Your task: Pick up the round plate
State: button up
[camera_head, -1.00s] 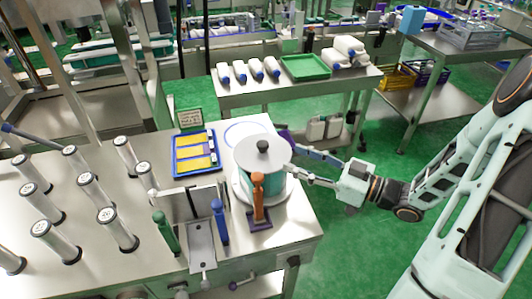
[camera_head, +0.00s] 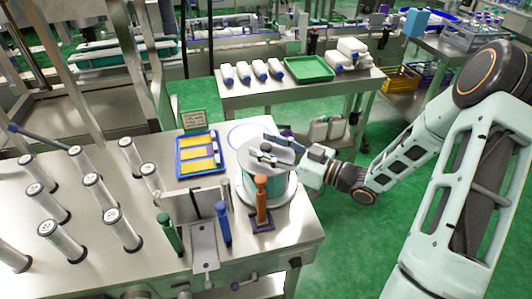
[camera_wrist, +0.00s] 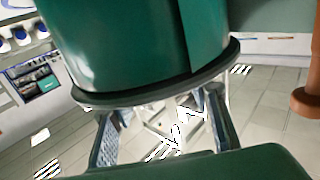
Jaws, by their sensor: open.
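The round plate (camera_head: 249,160) is a flat grey disc lying on top of a teal drum (camera_head: 247,185) at the right end of the steel table. My gripper (camera_head: 268,152) reaches in from the right and lies over the plate, around where its dark knob is. The gripper covers much of the disc, and I cannot tell whether the fingers touch the knob. The wrist view is upside down: the green drum (camera_wrist: 130,45) fills the top, with the plate's dark rim (camera_wrist: 160,95) below it. The open fingers (camera_wrist: 162,130) show apart at either side, with the background visible between them.
An orange-handled tool (camera_head: 261,195) stands close in front of the drum. Blue (camera_head: 223,222) and green (camera_head: 168,232) handles stand to its left. A blue tray (camera_head: 199,153) with yellow blocks lies behind left. Several clear cylinders (camera_head: 122,230) fill the table's left.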

jog(key=shift+c, duration=0.4)
grip_shut()
jog(key=shift+r, duration=0.1)
